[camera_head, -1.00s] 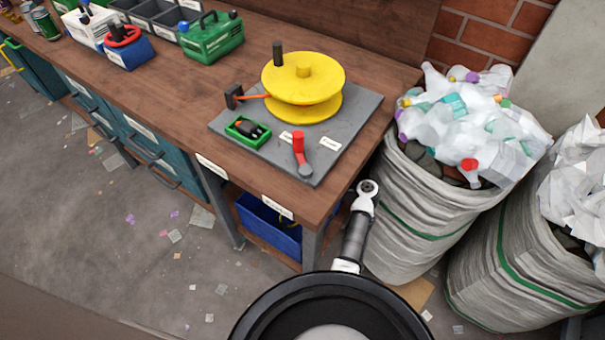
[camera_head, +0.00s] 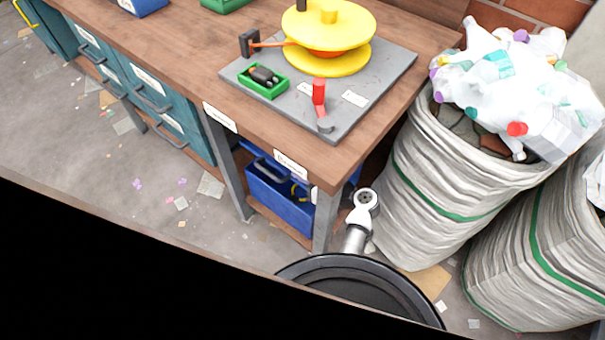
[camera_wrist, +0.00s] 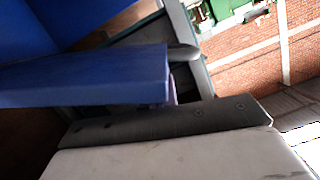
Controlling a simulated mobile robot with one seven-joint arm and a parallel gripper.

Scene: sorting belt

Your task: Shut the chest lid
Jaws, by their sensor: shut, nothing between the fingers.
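The blue chest (camera_head: 278,205) sits on the low shelf under the right end of the workbench. Its top looks open, with something yellow and a grey curved part showing inside. The lid cannot be made out clearly behind the bench edge and leg. In the wrist view, a blue slab (camera_wrist: 90,80), likely part of the chest, lies close in front of my gripper (camera_wrist: 170,120). I cannot tell whether they touch. My gripper is shut and empty. In the head view my arm reaches toward the bench's right leg, and the gripper is not clearly seen.
The workbench (camera_head: 180,70) overhangs the chest, with a metal leg (camera_head: 326,220) at its front corner. Full sacks (camera_head: 440,190) stand close on the right. The floor (camera_head: 90,150) left of the chest has only scraps.

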